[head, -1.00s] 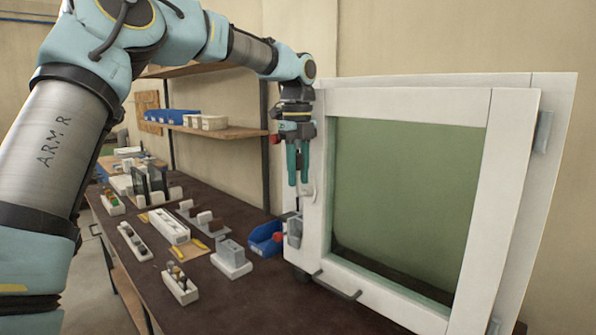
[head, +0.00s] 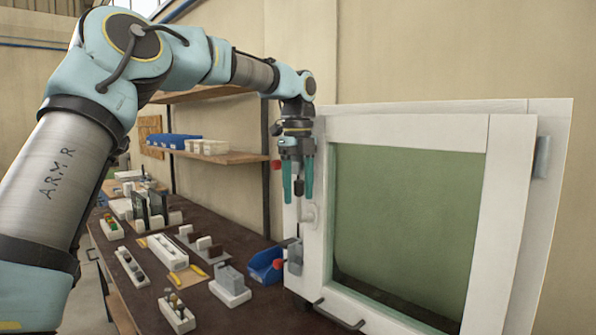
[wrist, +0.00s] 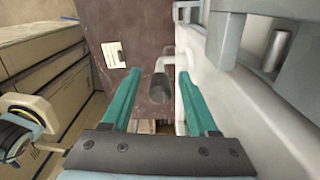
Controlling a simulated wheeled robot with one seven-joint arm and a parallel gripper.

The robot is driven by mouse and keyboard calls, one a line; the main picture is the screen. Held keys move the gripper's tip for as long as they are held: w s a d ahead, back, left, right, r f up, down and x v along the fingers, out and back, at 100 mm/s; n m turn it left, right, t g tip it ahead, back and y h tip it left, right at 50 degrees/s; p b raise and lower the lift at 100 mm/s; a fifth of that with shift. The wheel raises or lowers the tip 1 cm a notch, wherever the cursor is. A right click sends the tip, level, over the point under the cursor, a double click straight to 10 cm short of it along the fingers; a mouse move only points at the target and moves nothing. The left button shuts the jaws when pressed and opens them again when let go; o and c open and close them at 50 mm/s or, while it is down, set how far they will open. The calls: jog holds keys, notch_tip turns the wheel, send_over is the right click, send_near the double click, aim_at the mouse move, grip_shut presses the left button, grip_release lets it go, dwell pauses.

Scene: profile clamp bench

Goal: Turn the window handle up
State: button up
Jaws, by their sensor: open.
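The window is a white-framed sash (head: 408,131) with a greenish pane, standing on the right in the head view. Its handle has a white base (head: 308,213) on the left side of the frame. In the wrist view the grip (wrist: 160,90) lies between the fingers of my gripper (wrist: 160,74), with gaps visible. The white neck (wrist: 168,60) shows beyond the fingertips.
A blue bin (head: 264,266) stands on the dark bench just left of the window. A grey block on a white base (head: 230,286) and several small racks fill the bench further left. A shelf (head: 228,157) is behind. A dark bar handle (head: 338,315) projects at the window's lower edge.

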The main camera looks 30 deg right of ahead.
notch_tip(320, 180, up, 8)
jog(key=shift+w+r+b, duration=0.1)
jog(key=shift+r+b, duration=0.1)
jog(key=shift+b, duration=0.1)
dwell(0.5)
